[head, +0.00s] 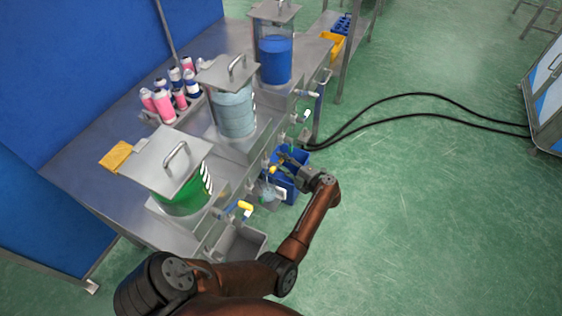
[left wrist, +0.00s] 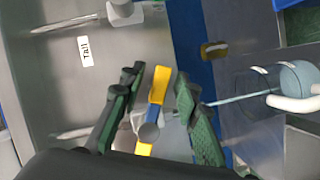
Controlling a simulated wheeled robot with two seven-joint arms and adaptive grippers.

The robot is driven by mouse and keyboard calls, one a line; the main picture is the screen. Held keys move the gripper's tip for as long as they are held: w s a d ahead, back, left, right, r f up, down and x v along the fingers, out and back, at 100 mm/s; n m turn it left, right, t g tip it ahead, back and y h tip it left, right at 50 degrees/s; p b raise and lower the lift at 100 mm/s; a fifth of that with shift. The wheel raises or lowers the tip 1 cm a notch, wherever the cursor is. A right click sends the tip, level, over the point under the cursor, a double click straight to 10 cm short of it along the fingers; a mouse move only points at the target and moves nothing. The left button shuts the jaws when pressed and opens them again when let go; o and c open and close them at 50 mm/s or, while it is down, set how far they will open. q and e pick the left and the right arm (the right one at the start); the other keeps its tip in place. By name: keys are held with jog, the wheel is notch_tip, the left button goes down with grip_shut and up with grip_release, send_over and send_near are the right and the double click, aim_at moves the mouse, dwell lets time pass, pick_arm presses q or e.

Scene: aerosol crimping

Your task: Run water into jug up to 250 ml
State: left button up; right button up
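In the head view, the middle tank (head: 233,112) holds pale blue water, and a tap with a yellow lever (head: 272,169) sits low at its front. My left gripper (head: 284,158) is at this tap. In the left wrist view, its two dark green fingers (left wrist: 160,95) stand apart on either side of the yellow lever (left wrist: 155,105), with gaps, so it is open. A thin pale blue stream (left wrist: 238,98) runs from the tap side to the clear jug (left wrist: 298,76), which has a white handle. The jug (head: 267,192) stands below the tap; its level is unreadable. My right gripper is not in view.
A green-liquid tank (head: 182,198) and a blue-liquid tank (head: 275,62) flank the middle one on the steel bench. A blue bin (head: 290,184) stands close beside the jug. Pink and blue bottles (head: 163,105) stand behind. Black hoses (head: 420,117) cross the open green floor.

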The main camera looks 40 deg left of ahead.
pick_arm(q)
jog(key=d+r, duration=0.2)
jog(key=d, duration=0.9)
jog(key=shift+s+d, duration=0.2)
jog(key=shift+d, duration=0.1)
